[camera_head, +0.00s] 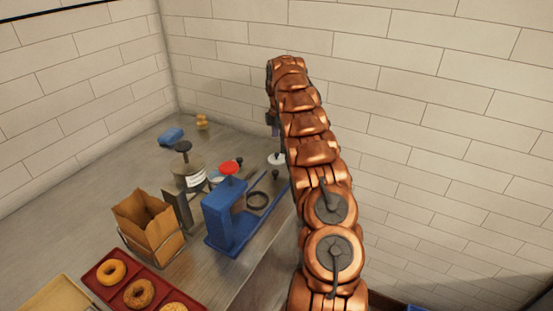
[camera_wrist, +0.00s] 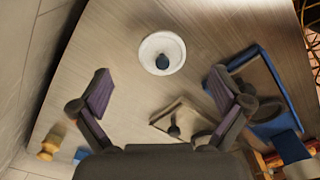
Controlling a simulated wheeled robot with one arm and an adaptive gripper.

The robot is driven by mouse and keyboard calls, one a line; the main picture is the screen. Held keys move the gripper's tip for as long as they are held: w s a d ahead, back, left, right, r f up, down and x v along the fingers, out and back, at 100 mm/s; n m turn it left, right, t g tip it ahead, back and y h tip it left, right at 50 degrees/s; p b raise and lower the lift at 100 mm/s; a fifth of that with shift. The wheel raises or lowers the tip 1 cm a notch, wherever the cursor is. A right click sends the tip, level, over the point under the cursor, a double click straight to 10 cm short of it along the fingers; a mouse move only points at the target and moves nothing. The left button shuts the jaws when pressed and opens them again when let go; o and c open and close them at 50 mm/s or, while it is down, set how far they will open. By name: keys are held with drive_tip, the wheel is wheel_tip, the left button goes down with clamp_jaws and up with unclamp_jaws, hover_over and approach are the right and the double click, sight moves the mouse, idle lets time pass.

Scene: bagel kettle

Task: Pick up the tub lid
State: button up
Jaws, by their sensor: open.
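The tub lid (camera_wrist: 150,48) is a white round disc with a dark knob at its middle, lying on the grey counter in the upper middle of the wrist view. In the head view the white lid (camera_head: 274,160) shows just left of my arm, partly hidden by it. My gripper (camera_wrist: 160,82) is open and empty, with its two fingers spread wide. In the wrist view the lid lies beyond the fingertips, near the midline between them, and nothing touches it. In the head view my gripper is mostly hidden behind my arm.
A flat square plate with a dark knob (camera_wrist: 174,131) lies near the right finger. A blue press (camera_head: 222,215) stands right of a paper bag (camera_head: 148,222). A red bagel tray (camera_head: 122,285) is in front. A blue item (camera_head: 171,136) lies at the back. Tiled walls bound the counter.

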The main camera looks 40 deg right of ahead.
sight(278, 154)
drive_tip(key=shift+f, duration=0.15)
drive_tip(key=shift+s+a+f+p, duration=0.1)
drive_tip(key=shift+a+f+p, duration=0.15)
drive_tip(key=shift+f+p, duration=1)
drive_tip(key=shift+f, duration=1.15)
drive_tip(key=c, duration=1)
drive_tip(key=shift+o, duration=0.2)
